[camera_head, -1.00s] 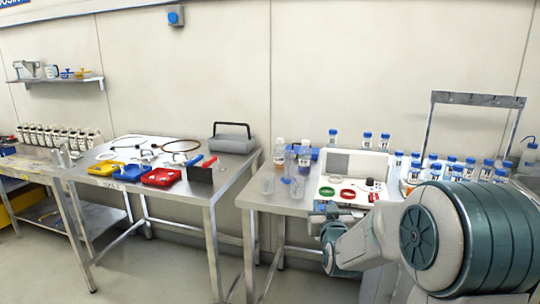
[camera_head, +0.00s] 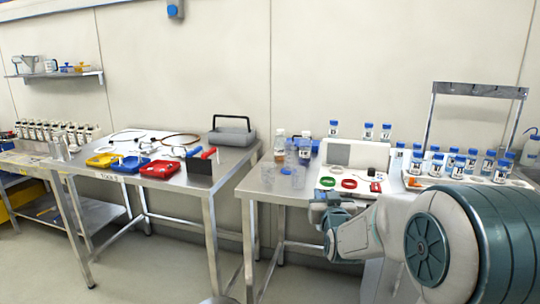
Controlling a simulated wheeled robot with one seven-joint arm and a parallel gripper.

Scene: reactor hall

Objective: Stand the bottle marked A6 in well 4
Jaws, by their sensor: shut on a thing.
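Several blue-capped bottles with white labels stand in a white rack (camera_head: 513,184) at the right of the right-hand table. The labels are too small to read surely, so I cannot tell which bottle is A6. I cannot make out well 4 or its number. My gripper (camera_head: 320,208) is at the front edge of the right-hand table, partly hidden by my wrist. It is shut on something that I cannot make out. My arm hides part of the table's right side.
A white board with a green ring (camera_head: 328,182) and a red ring (camera_head: 349,184) lies just behind my gripper. Clear cups and an amber bottle (camera_head: 279,145) stand to its left. A metal frame (camera_head: 478,90) rises behind the rack. The left-hand table holds coloured trays (camera_head: 160,169).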

